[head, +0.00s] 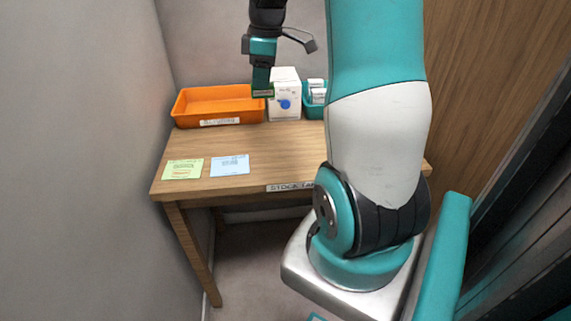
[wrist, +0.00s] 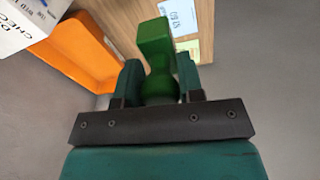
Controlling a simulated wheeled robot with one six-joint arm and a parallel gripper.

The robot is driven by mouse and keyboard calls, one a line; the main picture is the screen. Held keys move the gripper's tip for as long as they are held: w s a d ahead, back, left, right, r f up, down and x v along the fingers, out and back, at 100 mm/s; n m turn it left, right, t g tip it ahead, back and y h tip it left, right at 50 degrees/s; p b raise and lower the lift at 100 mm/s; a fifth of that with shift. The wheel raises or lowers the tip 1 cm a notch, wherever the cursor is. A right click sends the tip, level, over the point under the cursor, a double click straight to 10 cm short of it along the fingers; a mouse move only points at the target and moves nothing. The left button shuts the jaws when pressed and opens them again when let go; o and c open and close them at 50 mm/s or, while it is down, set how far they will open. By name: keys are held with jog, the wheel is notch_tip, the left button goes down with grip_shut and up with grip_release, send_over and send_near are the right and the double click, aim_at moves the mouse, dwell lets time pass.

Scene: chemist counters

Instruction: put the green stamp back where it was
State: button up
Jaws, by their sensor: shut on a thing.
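My gripper (head: 262,80) is shut on the green stamp and holds it in the air above the back of the wooden table. In the wrist view the green stamp (wrist: 155,45) stands out between the two teal fingers. In the head view only its dark, green-edged end (head: 263,93) shows below the fingers, in front of the gap between the orange tray and the white box. A pale green card (head: 183,169) with printing lies flat at the table's front left. A pale blue card (head: 230,165) lies to its right.
An orange tray (head: 188,113) stands at the table's back left. A white box with a blue dot (head: 285,86) stands right of it, then a teal basket (head: 317,111) holding small white packs. The table's middle (head: 265,145) is clear. My arm hides the right part.

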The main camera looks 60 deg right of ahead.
jog(key=shift+s+d+f, duration=0.25)
jog(key=shift+s+d, duration=0.15)
jog(key=shift+s, duration=0.25)
jog(key=shift+d+f, duration=0.1)
jog(key=shift+f, duration=9.4)
jog(key=o, duration=0.7)
jog(key=shift+o, duration=0.2)
